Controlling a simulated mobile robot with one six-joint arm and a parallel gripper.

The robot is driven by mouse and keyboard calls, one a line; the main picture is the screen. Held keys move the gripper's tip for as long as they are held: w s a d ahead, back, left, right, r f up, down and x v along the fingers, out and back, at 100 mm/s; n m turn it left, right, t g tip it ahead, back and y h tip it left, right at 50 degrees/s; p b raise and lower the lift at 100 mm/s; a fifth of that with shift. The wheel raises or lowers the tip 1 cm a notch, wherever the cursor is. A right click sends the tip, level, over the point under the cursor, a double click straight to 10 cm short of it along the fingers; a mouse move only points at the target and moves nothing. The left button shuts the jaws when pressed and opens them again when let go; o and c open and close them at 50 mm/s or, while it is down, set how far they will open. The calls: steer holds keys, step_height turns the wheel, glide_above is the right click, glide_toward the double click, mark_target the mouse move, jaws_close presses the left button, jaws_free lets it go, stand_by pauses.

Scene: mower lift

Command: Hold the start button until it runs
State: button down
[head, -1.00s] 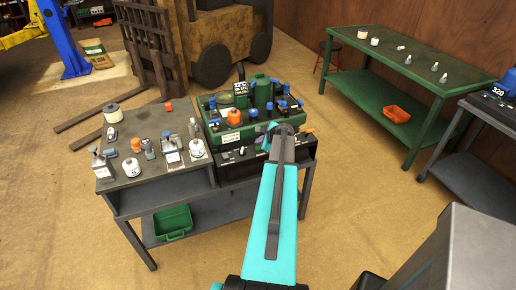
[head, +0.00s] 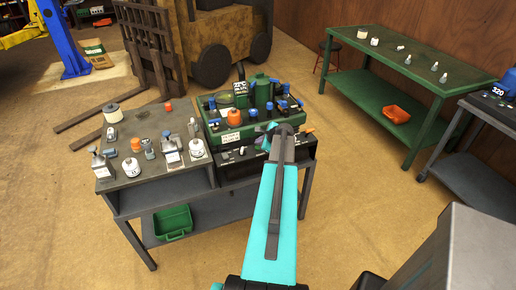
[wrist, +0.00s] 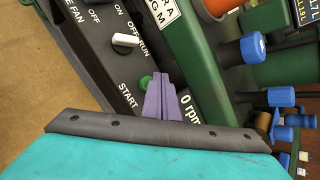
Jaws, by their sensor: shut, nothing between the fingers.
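The green start button (wrist: 146,81) sits on the dark control panel in the wrist view, beside the label START. My gripper (wrist: 160,82) is shut and empty, its fingertips right at the button and partly overlapping it. I cannot tell whether they press it. A readout (wrist: 190,112) on the panel shows 0 rpm. A white switch (wrist: 126,40) stands near the OFF and RUN marks. In the head view my gripper (head: 264,130) is at the front of the green engine unit (head: 231,135), and my arm hides part of the dark panel (head: 238,156).
Blue-capped parts (wrist: 255,48) crowd the unit behind the panel. A grey bench (head: 140,183) with bottles and small parts adjoins on the left. A green table (head: 420,62) stands at the back right. Open floor lies between.

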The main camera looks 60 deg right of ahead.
steer(key=shift+f+b, duration=0.45)
steer(key=shift+f, duration=0.4)
stand_by(1.1)
steer(key=shift+r, duration=0.2)
stand_by(0.4)
steer(key=shift+r+p, duration=0.55)
steer(key=shift+r, duration=0.2)
step_height(320, 180, up, 5)
steer(key=p, duration=0.3)
stand_by(0.6)
stand_by(0.4)
